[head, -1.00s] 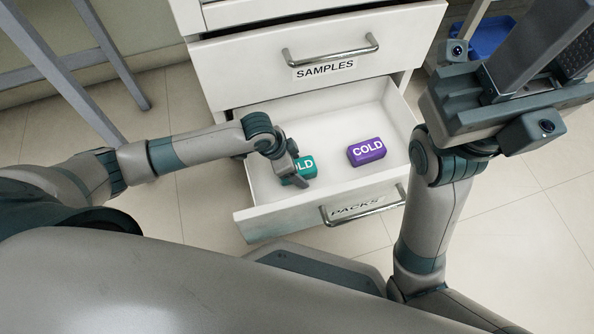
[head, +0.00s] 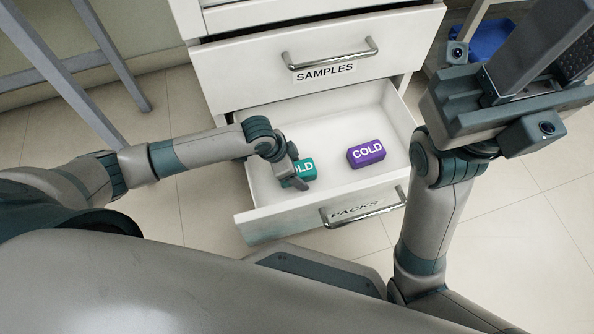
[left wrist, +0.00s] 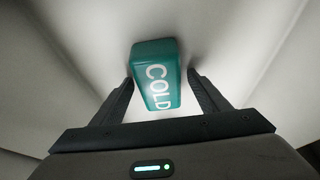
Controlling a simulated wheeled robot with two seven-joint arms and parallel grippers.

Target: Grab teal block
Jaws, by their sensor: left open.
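The teal block (head: 307,168), lettered COLD, lies in the open lower drawer (head: 330,107), its left part hidden by my left gripper in the head view. My left gripper (head: 299,181) reaches down into the drawer at the block. In the left wrist view the teal block (left wrist: 156,75) sits between the two open fingers (left wrist: 160,85), with a gap showing at each side. My right arm comes up at the right, and its gripper (head: 505,105) is raised beside the cabinet; its fingertips cannot be made out.
A purple block (head: 366,153) lettered COLD lies in the same drawer, to the right of the teal one. The drawer's front wall has a handle (head: 365,208) and a PACKS label. The SAMPLES drawer (head: 325,72) overhangs the back. A blue bin (head: 490,40) stands at the upper right.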

